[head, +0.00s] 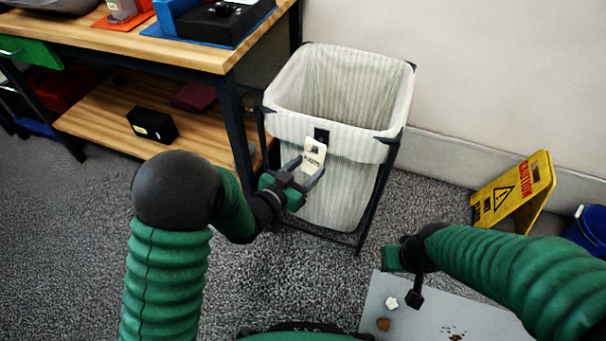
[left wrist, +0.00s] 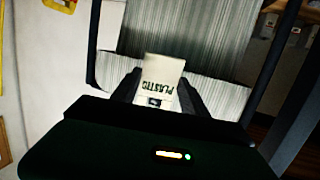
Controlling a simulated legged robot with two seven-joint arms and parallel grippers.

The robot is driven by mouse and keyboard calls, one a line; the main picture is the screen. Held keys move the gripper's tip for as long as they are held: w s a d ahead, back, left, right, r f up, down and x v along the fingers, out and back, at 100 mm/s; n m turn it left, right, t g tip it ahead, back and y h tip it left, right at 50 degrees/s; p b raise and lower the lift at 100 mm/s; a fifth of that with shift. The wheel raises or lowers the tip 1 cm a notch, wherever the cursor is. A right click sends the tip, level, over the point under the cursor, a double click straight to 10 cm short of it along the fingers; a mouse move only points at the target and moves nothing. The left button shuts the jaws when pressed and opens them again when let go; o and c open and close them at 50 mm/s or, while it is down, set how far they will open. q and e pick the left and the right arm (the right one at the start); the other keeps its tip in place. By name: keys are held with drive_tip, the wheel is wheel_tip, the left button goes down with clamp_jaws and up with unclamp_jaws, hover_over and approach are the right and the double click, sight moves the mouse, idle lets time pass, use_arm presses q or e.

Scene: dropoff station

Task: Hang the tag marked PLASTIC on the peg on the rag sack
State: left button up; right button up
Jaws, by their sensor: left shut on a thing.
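The rag sack (head: 345,185) is a striped off-white bag on a dark frame, with its top open. A black peg mount (head: 321,135) sits on its front rim. My left gripper (head: 303,174) is shut on the lower end of a pale tag (head: 314,155), in front of the mount. In the left wrist view the tag (left wrist: 162,72) reads PLASTIC upside down, between the two dark fingers (left wrist: 158,98). I cannot tell whether the tag touches the peg. My right gripper (head: 405,278) is low at the right, over a grey board; its jaw opening is unclear.
A wooden workbench (head: 190,50) with a lower shelf stands left of the sack; a black box (head: 152,125) is on that shelf. A yellow caution sign (head: 515,190) and a blue bin (head: 588,230) are at the right. A grey board (head: 375,305) lies at the front right.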

sight(309, 166)
use_arm(q)
drive_tip(key=shift+w+d+f, duration=0.1)
drive_tip(key=shift+w+d, duration=0.1)
drive_tip(key=shift+w, duration=0.45)
drive_tip(key=shift+w+d+f+b, duration=0.2)
drive_tip(key=shift+w+f+b, duration=0.3)
drive_tip(key=shift+w, duration=0.2)
drive_tip(key=o, duration=1.4)
